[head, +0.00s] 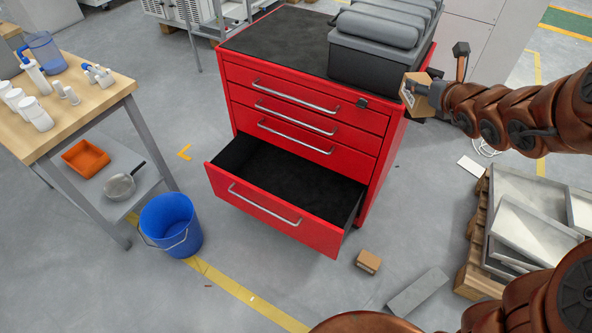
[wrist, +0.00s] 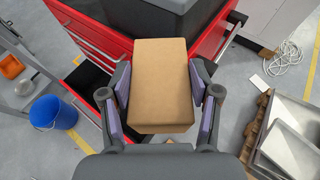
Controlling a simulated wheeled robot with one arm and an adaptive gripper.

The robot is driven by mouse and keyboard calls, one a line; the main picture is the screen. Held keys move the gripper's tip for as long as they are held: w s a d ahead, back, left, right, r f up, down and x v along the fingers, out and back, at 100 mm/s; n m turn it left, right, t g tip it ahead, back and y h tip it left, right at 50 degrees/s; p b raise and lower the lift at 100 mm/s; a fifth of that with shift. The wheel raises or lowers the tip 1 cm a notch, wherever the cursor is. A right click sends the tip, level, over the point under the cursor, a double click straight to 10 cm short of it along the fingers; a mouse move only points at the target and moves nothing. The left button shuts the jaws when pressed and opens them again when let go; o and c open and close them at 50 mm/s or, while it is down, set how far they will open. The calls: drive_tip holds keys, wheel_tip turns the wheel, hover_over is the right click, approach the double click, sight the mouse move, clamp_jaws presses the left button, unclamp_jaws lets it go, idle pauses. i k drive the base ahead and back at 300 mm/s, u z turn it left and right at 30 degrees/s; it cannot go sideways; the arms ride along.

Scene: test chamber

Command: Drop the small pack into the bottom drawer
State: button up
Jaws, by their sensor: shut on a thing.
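A small brown cardboard pack (wrist: 161,88) fills the middle of the wrist view, with a gripper finger on each side of it. My gripper (head: 432,88) is shut on this pack, which shows in the head view (head: 414,95) beside the red cabinet's upper right corner. The red cabinet (head: 392,160) has several drawers. Its bottom drawer (head: 270,215) is pulled open and its dark inside looks empty. The drawers above it are shut. The held pack is well above and to the right of the open drawer.
A black case (head: 370,65) stands on the cabinet top. Another small brown box (head: 368,261) lies on the floor right of the drawer. A blue bucket (head: 170,225) stands left of it. A wooden-topped table (head: 75,110) is at left, metal trays (head: 525,220) at right.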

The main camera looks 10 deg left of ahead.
sight(283, 187)
drive_tip(key=u, duration=2.3)
drive_tip(key=i, duration=1.45)
drive_tip(key=z, duration=1.1)
